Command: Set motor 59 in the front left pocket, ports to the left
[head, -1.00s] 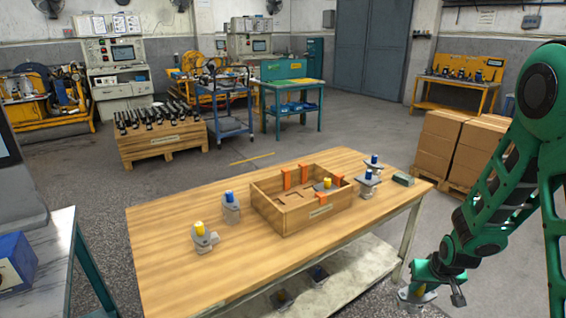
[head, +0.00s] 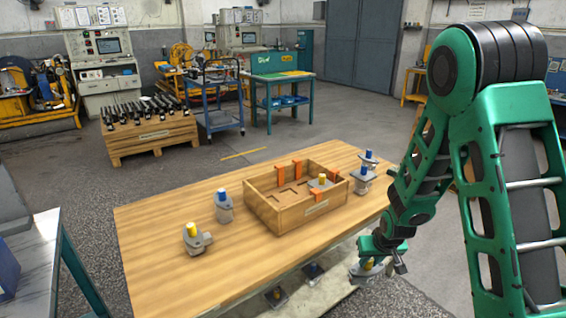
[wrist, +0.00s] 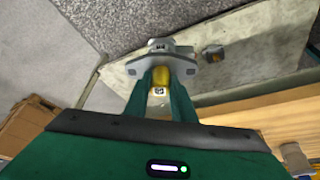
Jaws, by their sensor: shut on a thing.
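My gripper (head: 372,256) is shut on a grey motor (head: 366,269) with a yellow top, off the table's near right edge. In the wrist view, the fingers grip the held motor's yellow top (wrist: 159,76); its grey flanged body (wrist: 161,60) lies beyond the fingertips. A small mark shows on the yellow part, but I cannot read a number. The wooden tray (head: 307,213) stands on the table to the left of my gripper, with orange uprights. One yellow-topped motor (head: 320,184) sits in its right part. The left part shows bare recesses, partly hidden by the front wall.
On the table (head: 165,270), a yellow-topped motor (head: 196,241) and a blue-topped motor (head: 224,208) stand left of the tray. Two blue-topped motors (head: 362,181) stand right of it. More motors (head: 276,297) lie on the lower shelf. The table's near left is clear.

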